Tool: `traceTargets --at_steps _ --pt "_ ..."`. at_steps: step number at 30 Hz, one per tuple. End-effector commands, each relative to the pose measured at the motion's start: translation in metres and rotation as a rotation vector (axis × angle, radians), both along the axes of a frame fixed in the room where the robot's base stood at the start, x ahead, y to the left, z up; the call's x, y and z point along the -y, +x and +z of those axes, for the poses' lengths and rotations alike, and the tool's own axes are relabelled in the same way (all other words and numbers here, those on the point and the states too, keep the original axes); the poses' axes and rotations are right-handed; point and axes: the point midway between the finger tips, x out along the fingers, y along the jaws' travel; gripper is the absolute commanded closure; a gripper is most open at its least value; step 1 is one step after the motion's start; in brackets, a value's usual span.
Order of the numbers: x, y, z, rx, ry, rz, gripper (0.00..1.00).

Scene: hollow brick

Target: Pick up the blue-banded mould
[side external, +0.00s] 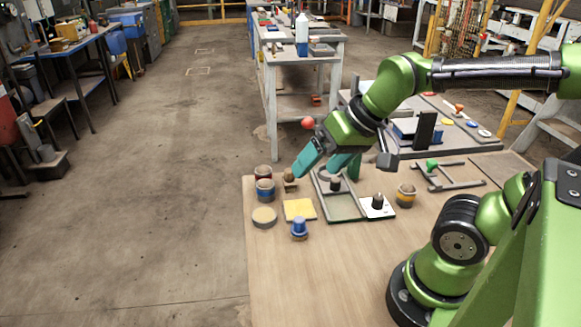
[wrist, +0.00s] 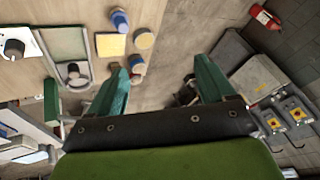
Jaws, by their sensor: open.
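The blue-banded mould (side external: 264,190) is a short round piece with a blue band and a pale top. It stands upright near the left edge of the wooden table, just in front of a red-banded one (side external: 263,172). My gripper (side external: 316,172) is open and empty, tilted above the table to the right of the mould and apart from it. The fingers (wrist: 161,66) are spread wide there.
A yellow square pad (side external: 300,209), a pale disc (side external: 264,217) and a blue knobbed piece (side external: 299,228) lie near the mould. The table's front is clear.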

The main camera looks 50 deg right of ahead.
Motion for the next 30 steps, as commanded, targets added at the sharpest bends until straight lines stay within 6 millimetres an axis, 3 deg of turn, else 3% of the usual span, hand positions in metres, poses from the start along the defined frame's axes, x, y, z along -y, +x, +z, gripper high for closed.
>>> traceTargets --at_steps 10,18,21,24,27,30 --pt "0.038 0.108 -0.018 -0.263 -0.079 0.036 0.18" --pt "0.079 0.191 -0.059 -0.451 -0.166 0.134 0.18" --pt "0.092 0.213 -0.070 -0.497 -0.197 0.177 0.18" --pt "0.099 0.227 -0.068 -0.512 -0.223 0.215 0.18" --pt "0.101 0.231 -0.054 -0.505 -0.241 0.249 0.18" --pt "0.100 0.227 -0.063 -0.520 -0.237 0.274 0.18"
